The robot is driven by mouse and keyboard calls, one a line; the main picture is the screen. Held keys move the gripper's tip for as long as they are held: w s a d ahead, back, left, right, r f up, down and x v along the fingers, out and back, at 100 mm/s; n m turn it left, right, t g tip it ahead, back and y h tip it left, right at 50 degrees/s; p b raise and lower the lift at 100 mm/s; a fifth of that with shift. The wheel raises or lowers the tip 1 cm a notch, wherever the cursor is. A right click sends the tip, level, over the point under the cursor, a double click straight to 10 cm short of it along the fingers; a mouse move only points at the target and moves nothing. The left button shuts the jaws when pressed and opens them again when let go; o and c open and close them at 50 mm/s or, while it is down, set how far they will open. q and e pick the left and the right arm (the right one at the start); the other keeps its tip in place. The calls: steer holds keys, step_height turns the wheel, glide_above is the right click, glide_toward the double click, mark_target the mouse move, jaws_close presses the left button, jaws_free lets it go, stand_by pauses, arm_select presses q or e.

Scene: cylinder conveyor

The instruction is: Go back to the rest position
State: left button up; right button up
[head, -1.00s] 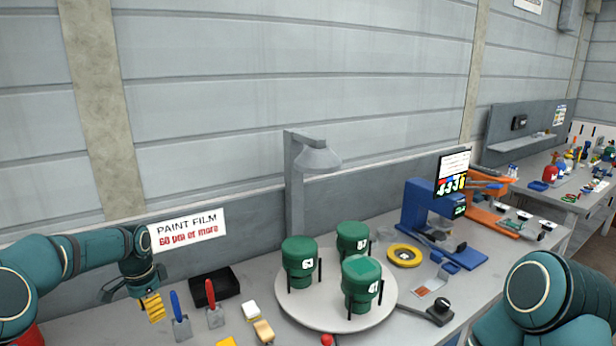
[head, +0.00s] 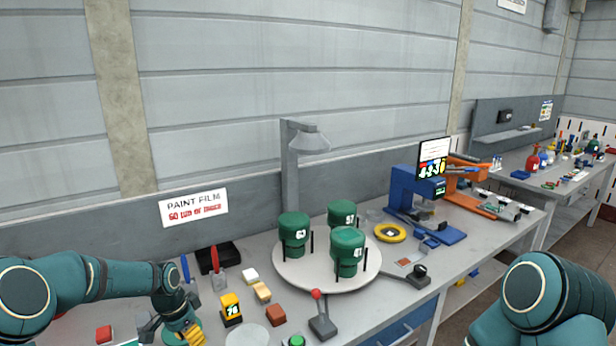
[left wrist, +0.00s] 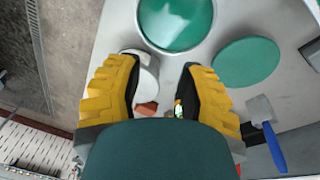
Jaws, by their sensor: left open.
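My left gripper (head: 184,333) is low at the left of the head view, above the front part of the workbench (head: 400,290). Its yellow fingers are spread in the left wrist view (left wrist: 160,85). Nothing is clasped between them. A pale round object (left wrist: 143,72) shows beside the left finger; I cannot tell its height below the gripper. A green round-topped object (left wrist: 176,20) and a flat green disc (left wrist: 247,62) lie beyond the fingertips. My right arm shows at the lower right of the head view, but its gripper is out of frame.
A white turntable (head: 325,279) carries green numbered cups, with a lamp (head: 291,165) behind. A yellow device (head: 231,308), a red-knobbed lever (head: 321,318) and small blocks stand near my left gripper. A blue-handled scraper (left wrist: 268,135) lies at the wrist view's right.

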arm_select(q)
steer(key=shift+n+h, duration=0.3)
steer(key=d+f, duration=0.1)
steer(key=s+d+f, duration=0.1)
steer(key=f, duration=0.1)
steer(key=d+f, duration=0.1)
steer(key=d, duration=0.1)
steer(key=shift+s+f+b, duration=0.25)
steer(key=shift+b, duration=0.15)
steer(key=s+d+f+n+b, duration=0.2)
steer(key=s+d+f, duration=0.3)
steer(key=s, duration=0.2)
steer(key=s+d+f+n+t+h+b, duration=0.1)
steer(key=s+d+f+n+b, duration=0.1)
steer(key=s+d+f, duration=0.3)
steer(key=s+d+f+n+b, duration=0.2)
steer(key=s+d+f+n, duration=0.2)
steer(key=s, duration=0.7)
step_height(320, 180, down, 2)
steer(key=shift+s+d+f, duration=0.1)
steer(key=shift+s+d, duration=0.05)
steer(key=shift+d, duration=0.25)
